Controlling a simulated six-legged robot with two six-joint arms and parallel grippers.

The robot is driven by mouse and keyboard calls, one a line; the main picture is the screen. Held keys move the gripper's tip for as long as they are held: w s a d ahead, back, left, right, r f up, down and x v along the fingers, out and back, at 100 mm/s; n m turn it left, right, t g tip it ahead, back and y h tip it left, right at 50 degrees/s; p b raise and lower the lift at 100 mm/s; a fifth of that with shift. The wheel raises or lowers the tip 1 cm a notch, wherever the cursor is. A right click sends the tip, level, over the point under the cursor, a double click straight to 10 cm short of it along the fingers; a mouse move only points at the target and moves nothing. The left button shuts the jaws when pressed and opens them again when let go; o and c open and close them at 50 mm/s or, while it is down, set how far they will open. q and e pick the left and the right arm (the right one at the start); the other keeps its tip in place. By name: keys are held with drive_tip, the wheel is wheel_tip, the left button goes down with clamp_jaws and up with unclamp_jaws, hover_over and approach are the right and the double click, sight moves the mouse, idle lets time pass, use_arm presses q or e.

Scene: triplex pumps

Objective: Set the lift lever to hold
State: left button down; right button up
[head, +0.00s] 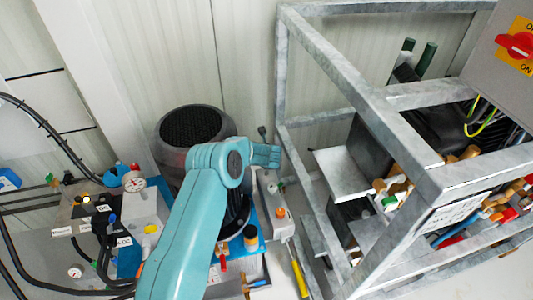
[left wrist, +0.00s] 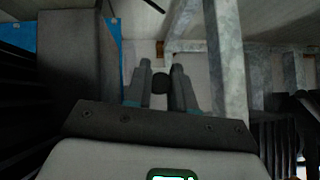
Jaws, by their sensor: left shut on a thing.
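My left gripper (head: 268,155) is at the end of the teal arm, beside the grey frame in the head view. In the left wrist view its two fingers (left wrist: 161,82) stand on either side of a dark round knob, which looks like the end of the lift lever (left wrist: 161,87). The fingers are shut on it. In the head view a small dark knob on a thin stem (head: 262,131) shows just behind the gripper; I cannot tell whether it is the same lever. The lever's markings are hidden. My right gripper is in neither view.
A galvanised frame (head: 350,75) stands close on the right, with a grey box carrying a red switch (head: 515,44). A dark ribbed motor (head: 192,128) is behind my arm. Gauges (head: 134,181) and black hoses (head: 48,135) fill the left. A yellow-handled tool (head: 299,279) is below.

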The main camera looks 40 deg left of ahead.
use_arm(q)
drive_tip(key=shift+a, duration=0.1)
drive_tip(key=c, duration=1)
unclamp_jaws()
drive_tip(key=shift+f, duration=0.15)
drive_tip(key=shift+s+r, duration=0.1)
drive_tip(key=shift+r, duration=0.15)
drive_tip(key=v, duration=1.6)
drive_tip(key=shift+d, duration=0.25)
